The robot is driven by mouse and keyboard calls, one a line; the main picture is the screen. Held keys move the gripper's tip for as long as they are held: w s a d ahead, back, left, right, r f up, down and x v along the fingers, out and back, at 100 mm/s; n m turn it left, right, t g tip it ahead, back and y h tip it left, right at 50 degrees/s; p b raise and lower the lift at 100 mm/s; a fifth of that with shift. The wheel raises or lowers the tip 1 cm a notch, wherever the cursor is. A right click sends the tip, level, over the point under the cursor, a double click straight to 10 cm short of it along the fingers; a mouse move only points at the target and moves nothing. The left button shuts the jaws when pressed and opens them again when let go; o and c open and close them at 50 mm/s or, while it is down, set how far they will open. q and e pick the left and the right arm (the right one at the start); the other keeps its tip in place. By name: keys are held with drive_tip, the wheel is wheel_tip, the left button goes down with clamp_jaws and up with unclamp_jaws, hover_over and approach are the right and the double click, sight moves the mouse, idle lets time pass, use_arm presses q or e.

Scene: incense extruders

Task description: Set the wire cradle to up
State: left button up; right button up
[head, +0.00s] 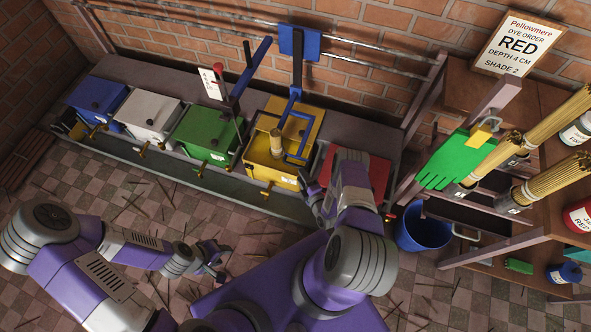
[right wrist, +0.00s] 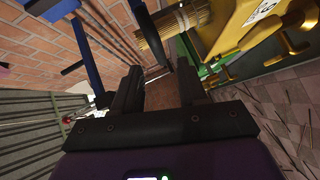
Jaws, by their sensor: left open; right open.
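A stick bundle (head: 276,143) stands inside the loop. In the right wrist view, blue bars (right wrist: 88,58) are at upper left and the bundle (right wrist: 178,24) is at the top. My right gripper (head: 314,192) is at the yellow vat's right side, partly hidden by its arm; its open, empty jaws (right wrist: 158,92) point towards the bars and bundle without gripping them. My left gripper (head: 218,258) is open and empty above the floor.
Green (head: 203,138), white (head: 148,115) and blue (head: 97,94) vats stand left, and a red vat (head: 367,172) right. A blue lever (head: 252,72) rises behind the green vat. A blue bucket (head: 420,228) and a wooden shelf (head: 470,245) with bundles stand right.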

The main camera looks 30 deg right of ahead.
sight(296, 165)
drive_tip(key=shift+s+d+f+n+t, duration=0.1)
drive_tip(key=shift+s+f+n+t, duration=0.05)
drive_tip(key=shift+f+n+t, duration=0.15)
drive_tip(key=shift+w, duration=0.3)
drive_tip(key=w+b, duration=0.1)
drive_tip(key=w, duration=0.1)
drive_tip(key=w+b, duration=0.1)
drive_tip(key=w, duration=0.1)
drive_tip(key=w+b, duration=0.1)
drive_tip(key=w, duration=0.1)
drive_tip(key=shift+w+d+f, duration=0.25)
drive_tip(key=shift+w+f, duration=0.1)
drive_tip(key=shift+w, duration=0.05)
drive_tip(key=shift+c, duration=0.4)
clamp_jaws()
